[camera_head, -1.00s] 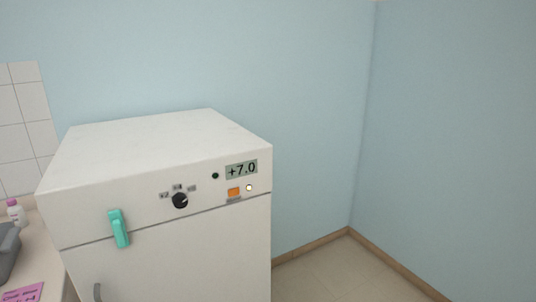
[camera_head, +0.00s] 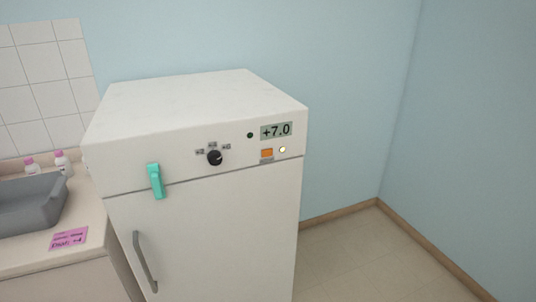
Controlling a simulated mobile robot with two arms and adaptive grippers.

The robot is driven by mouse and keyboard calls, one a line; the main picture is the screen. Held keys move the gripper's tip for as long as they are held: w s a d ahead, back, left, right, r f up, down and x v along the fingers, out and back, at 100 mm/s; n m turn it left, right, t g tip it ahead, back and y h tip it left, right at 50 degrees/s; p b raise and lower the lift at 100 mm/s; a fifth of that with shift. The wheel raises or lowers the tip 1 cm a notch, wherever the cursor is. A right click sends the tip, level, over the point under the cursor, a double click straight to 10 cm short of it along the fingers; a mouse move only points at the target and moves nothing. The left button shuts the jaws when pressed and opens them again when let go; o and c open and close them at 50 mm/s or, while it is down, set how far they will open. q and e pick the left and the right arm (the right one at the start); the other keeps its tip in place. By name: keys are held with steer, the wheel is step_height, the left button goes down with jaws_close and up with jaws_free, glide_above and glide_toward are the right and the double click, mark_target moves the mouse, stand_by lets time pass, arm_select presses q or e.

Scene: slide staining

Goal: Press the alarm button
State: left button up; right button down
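The alarm button is most likely the orange rectangular button (camera_head: 266,153) on the upper front panel of a white fridge-like cabinet (camera_head: 200,240); the small label under it is too small to read. A small round light (camera_head: 282,149) just right of it glows pale yellow. A display (camera_head: 276,131) above reads +7.0, with a dark green dot (camera_head: 250,135) to its left. A black knob (camera_head: 214,157) sits further left on the panel. Neither of my grippers is in view.
A teal latch (camera_head: 155,181) sits across the door's top edge, above a grey handle (camera_head: 144,262). At left, a counter (camera_head: 88,214) holds a grey basin (camera_head: 32,205), a pink note (camera_head: 69,238) and pink-capped bottles (camera_head: 62,162). Floor (camera_head: 350,255) is clear at right.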

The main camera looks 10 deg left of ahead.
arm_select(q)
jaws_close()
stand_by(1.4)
